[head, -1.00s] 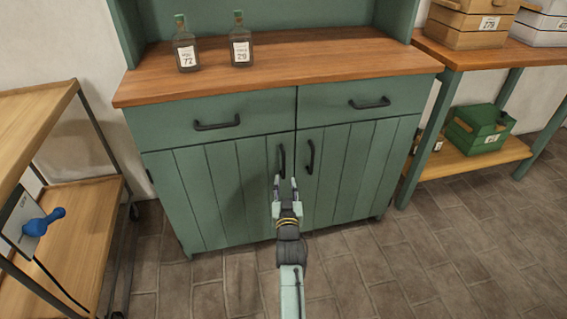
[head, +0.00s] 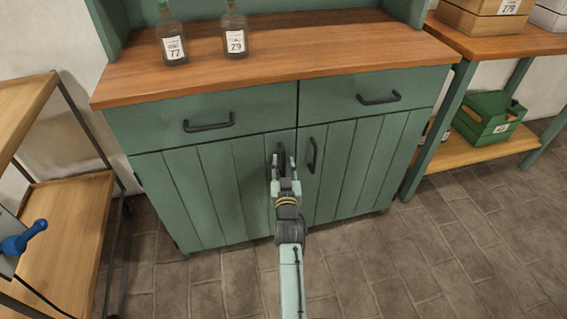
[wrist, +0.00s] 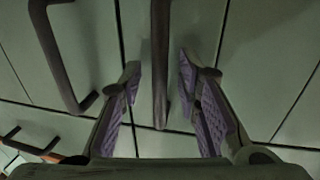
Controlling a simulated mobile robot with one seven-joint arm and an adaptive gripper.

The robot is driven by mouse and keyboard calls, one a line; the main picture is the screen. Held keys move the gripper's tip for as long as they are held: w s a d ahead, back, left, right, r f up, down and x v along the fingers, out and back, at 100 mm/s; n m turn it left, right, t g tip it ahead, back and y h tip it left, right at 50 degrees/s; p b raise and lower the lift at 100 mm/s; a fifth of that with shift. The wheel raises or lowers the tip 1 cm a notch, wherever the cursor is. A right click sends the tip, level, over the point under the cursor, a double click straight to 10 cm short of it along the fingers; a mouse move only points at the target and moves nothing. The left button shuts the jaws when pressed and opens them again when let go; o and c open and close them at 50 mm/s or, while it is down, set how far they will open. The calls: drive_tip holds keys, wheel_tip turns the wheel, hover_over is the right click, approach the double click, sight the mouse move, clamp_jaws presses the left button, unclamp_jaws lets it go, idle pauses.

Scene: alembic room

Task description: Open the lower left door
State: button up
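The lower left door (head: 205,195) of the green cabinet is closed, with vertical plank grooves. Its dark upright handle (head: 281,150) is by the door's right edge. My gripper (head: 283,163) is open at this handle. In the wrist view, which looks turned upside down, the left door's handle (wrist: 160,60) runs between the two purple-padded fingers (wrist: 160,78), with gaps showing on both sides. The fingers are not shut on it. The lower right door's handle (head: 313,155) is close to the right; it also shows at the left of the wrist view (wrist: 58,58).
Two closed drawers (head: 240,117) sit above the doors. Two bottles (head: 172,40) stand on the wooden top. A wooden cart (head: 65,225) stands at the left, near the left door's side. A shelf with a green crate (head: 490,118) is at the right. The floor in front is clear.

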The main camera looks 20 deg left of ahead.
drive_tip(key=shift+c, duration=0.2)
clamp_jaws()
idle(0.6)
